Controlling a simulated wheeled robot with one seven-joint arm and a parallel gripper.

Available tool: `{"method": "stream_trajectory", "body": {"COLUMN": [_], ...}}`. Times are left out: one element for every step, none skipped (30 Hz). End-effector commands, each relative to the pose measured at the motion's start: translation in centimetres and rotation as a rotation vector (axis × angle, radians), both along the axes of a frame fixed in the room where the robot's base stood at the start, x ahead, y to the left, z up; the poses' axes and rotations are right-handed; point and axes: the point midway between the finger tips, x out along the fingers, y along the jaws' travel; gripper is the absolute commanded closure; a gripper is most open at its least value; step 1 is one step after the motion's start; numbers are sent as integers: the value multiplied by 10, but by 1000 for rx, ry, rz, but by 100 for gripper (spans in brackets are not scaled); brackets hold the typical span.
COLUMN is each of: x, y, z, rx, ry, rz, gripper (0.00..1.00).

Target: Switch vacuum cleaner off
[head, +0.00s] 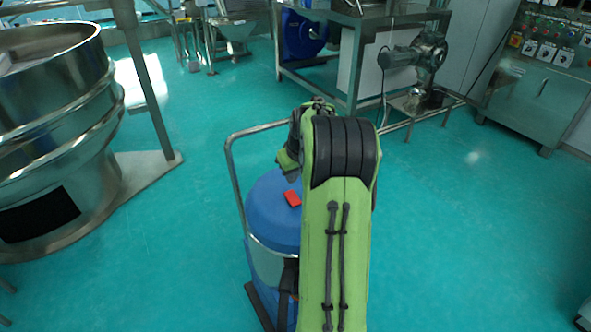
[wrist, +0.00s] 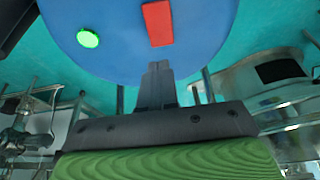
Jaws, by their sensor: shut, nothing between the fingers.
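The vacuum cleaner (head: 268,215) is a blue drum with a metal push handle, standing on the floor, partly hidden behind my green arm in the head view. A red switch (head: 292,198) sits on its blue top. The wrist view shows the blue top (wrist: 110,40) close up, with the red switch (wrist: 157,24) and a round, bright green light (wrist: 88,39) to its left. My gripper (wrist: 157,68) is shut and empty. Its fingertips point at the red switch and appear just short of it; I cannot tell whether they touch. In the head view my arm hides the fingers.
A large steel vibrating sieve (head: 50,130) stands at the left. A steel bench with a motor (head: 415,55) is at the back, and a control cabinet (head: 540,95) at the right. The vacuum's metal handle (head: 232,165) rises beside the drum. The green floor (head: 470,230) at the right is clear.

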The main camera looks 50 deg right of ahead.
Motion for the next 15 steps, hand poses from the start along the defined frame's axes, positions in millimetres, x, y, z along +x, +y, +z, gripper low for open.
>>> {"method": "stream_trajectory", "body": {"x": [1,2,3,3,4,4,4,5,5,5,5,5,5,5,5], "y": [0,0,-1,-1,-1,-1,-1,-1,-2,-2,-2,-2,-2,-2,-2], "z": [-14,-19,-24,-28,-31,-34,-36,-37,-38,-38,-38,-37,-37,-37,-37], "rx": [2,1,1,2,2,1,0,0,0,0,0,0,0,-1,0], "ry": [1,1,1,1,1,0,0,-1,-1,-1,-1,-1,-1,-1,-1], "rz": [-1,-1,-1,-1,-1,-1,0,0,0,0,0,0,0,0,0], "gripper": [100,100,100,100,100,100,100,100,100,100,100,100,100,100,100]}}
